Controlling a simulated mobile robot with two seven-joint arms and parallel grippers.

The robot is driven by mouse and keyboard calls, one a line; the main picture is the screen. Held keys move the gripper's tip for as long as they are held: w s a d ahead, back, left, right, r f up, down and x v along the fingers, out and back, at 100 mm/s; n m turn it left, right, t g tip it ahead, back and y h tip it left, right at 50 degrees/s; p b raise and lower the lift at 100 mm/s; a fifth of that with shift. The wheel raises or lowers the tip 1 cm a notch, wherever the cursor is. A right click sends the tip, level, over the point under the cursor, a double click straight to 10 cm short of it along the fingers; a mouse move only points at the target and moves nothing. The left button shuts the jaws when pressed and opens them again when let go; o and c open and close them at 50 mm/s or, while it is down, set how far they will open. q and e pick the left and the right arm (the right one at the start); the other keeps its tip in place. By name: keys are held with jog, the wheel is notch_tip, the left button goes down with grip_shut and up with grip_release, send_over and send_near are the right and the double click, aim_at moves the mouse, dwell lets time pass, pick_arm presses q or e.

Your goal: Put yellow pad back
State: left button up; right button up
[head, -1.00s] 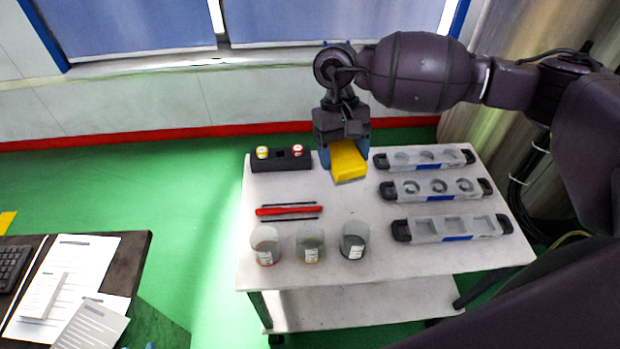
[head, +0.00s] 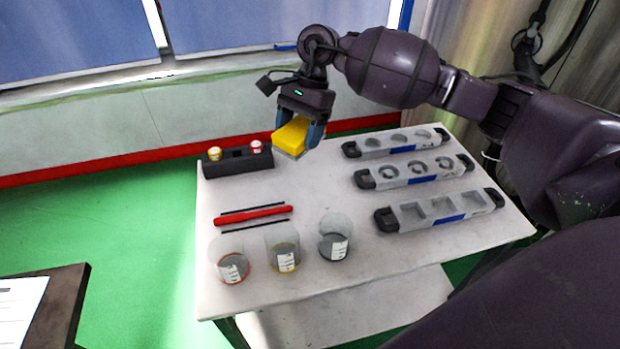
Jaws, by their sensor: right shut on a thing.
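The yellow pad (head: 291,136) is held between the fingers of my right gripper (head: 299,131), which is shut on it. The pad is tilted, near the back edge of the white table (head: 310,229), just right of a black holder (head: 226,166). I cannot tell whether the pad touches the table. My left gripper is not in view.
Small yellow-capped (head: 215,153) and red-capped (head: 256,146) bottles stand in the black holder. A red tool (head: 251,216) lies between dark rods. Three clear cups (head: 283,249) stand along the front. Three moulds (head: 410,170) lie on the right. The table's middle is clear.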

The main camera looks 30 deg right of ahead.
jog(key=w+d+r+m+t+b, duration=0.1)
jog(key=w+d+m+t+b, duration=0.4)
jog(key=m, duration=0.7)
send_over(306, 174)
jog(key=s+d, duration=0.1)
notch_tip(306, 174, down, 13)
notch_tip(306, 174, down, 6)
jog(key=shift+d+f+b, duration=0.1)
jog(key=shift+f+b, duration=0.1)
jog(key=shift+b, duration=0.1)
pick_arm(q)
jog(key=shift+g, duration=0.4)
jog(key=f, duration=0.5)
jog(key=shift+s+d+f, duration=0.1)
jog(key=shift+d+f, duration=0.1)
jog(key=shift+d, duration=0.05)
pick_arm(e)
jog(key=shift+r, duration=0.1)
jog(key=o, duration=1)
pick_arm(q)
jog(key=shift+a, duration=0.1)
